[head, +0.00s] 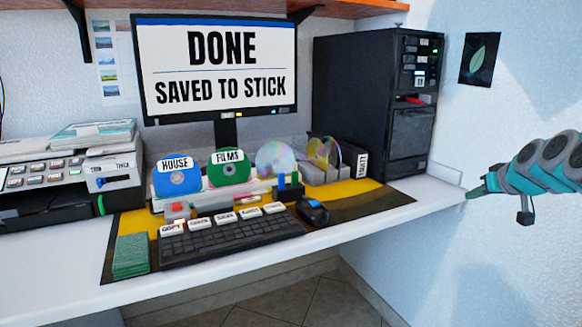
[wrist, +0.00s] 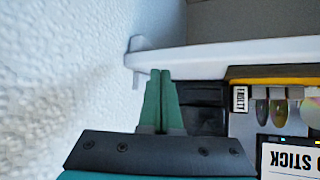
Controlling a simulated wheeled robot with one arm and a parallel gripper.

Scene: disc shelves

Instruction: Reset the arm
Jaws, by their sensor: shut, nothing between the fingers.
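My gripper (head: 478,191) is at the right of the head view, on the end of my teal arm, near the right end of the desk and close to the right wall. In the wrist view my gripper (wrist: 160,74) shows two green fingers pressed together, with nothing between them. The desk edge (wrist: 215,58) lies beyond the fingertips in that view. Whether the fingers touch the desk, I cannot tell.
A monitor (head: 218,68) reads "DONE SAVED TO STICK". A black computer tower (head: 350,95) stands at the desk's right. Discs labelled HOUSE (head: 178,180) and FILMS (head: 229,168) stand behind the keyboard (head: 230,238). A printer (head: 68,170) is at left. Floor space lies below the desk.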

